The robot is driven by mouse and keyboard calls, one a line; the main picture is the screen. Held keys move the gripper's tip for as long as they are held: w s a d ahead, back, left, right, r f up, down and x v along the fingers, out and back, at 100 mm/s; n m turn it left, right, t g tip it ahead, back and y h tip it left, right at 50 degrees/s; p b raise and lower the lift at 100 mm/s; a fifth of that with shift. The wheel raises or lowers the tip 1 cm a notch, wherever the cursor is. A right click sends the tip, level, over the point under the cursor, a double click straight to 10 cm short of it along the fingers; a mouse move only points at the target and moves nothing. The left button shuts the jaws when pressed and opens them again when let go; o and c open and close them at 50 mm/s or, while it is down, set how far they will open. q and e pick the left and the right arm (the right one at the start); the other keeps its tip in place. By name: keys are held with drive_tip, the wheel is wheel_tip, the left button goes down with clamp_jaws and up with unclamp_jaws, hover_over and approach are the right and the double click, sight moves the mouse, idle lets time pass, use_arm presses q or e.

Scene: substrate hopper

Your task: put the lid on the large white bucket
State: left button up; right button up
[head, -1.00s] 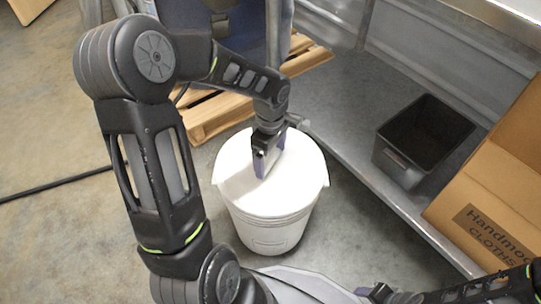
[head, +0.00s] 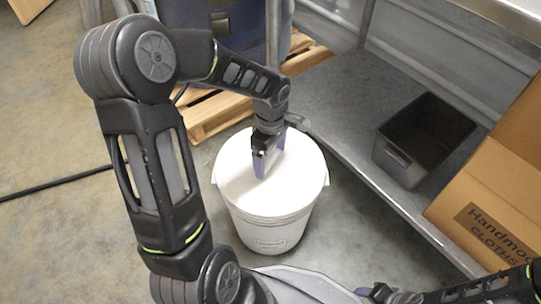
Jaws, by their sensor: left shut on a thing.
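The large white bucket (head: 268,232) stands upright on the floor in the middle of the view. The round white lid (head: 297,180) lies across its top and covers the opening. It looks about level and lined up with the rim, but I cannot tell whether it is fully seated all round. My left gripper (head: 265,164) reaches down from above and is shut on the lid near its middle; the fingers hide the gripped part. My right gripper (head: 376,293) shows only in part at the bottom edge, away from the bucket, and its opening is unclear.
A wooden pallet (head: 205,118) with a dark blue container (head: 240,40) stands behind the bucket. To the right, a grey metal shelf (head: 335,110) holds a black bin (head: 400,165) and a cardboard box (head: 490,205). A black cable (head: 60,183) lies on the open floor at left.

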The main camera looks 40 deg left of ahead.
use_arm(q)
drive_tip(key=o, duration=1.2)
drive_tip(key=shift+c, duration=0.2)
wheel_tip(320, 180, up, 8)
drive_tip(key=p, duration=0.3)
drive_tip(key=shift+f, duration=0.1)
